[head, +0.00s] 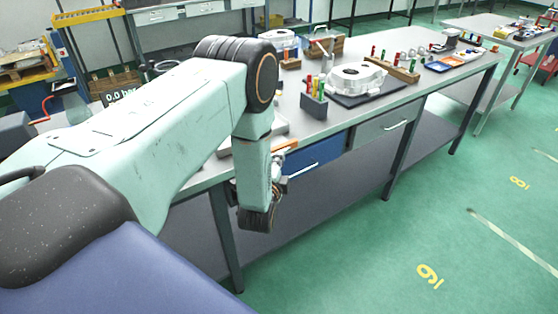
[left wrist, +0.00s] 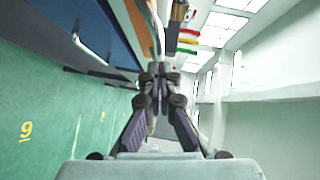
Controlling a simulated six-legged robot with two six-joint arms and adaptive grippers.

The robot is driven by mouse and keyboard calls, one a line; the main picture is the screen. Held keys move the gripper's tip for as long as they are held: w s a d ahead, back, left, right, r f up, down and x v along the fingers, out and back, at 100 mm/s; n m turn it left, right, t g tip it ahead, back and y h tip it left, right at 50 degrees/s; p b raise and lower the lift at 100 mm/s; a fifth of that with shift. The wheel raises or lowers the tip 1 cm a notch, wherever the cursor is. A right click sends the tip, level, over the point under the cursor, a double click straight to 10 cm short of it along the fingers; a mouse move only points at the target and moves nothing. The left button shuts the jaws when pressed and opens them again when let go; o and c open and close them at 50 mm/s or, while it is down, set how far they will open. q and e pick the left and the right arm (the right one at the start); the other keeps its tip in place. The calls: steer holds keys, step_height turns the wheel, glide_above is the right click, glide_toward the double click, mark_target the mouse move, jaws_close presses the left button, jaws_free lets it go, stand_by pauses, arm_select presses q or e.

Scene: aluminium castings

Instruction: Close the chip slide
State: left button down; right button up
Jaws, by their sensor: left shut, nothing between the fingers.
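A blue drawer front (head: 318,157) with a light bar handle sits under the near part of the grey workbench (head: 420,92). To its right is a grey drawer front (head: 388,124) with its own handle. No label shows which of these is the chip slide. My left gripper (head: 282,185) is low in front of the bench, beside the left end of the blue front and partly hidden by my arm. In the left wrist view the left gripper (left wrist: 158,72) is shut and empty, with the blue front (left wrist: 100,22) to its upper left. My right gripper is out of view.
On the bench stand a grey holder (head: 314,105) with coloured handles, a white casting (head: 350,77) on a dark mat, and wooden racks (head: 392,70). Bench legs (head: 400,155) and a lower shelf (head: 320,205) lie below. The green floor (head: 450,220) at right is clear.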

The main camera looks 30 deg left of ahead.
arm_select(q)
steer(key=w+a, duration=0.1)
steer(key=a, duration=0.3)
steer(key=w+a, duration=0.1)
steer(key=a, duration=0.1)
steer(key=shift+w+a, duration=0.25)
steer(key=shift+w, duration=0.1)
steer(key=shift+a, duration=0.25)
steer(key=shift+d+r, duration=0.1)
steer(key=shift+r, duration=0.05)
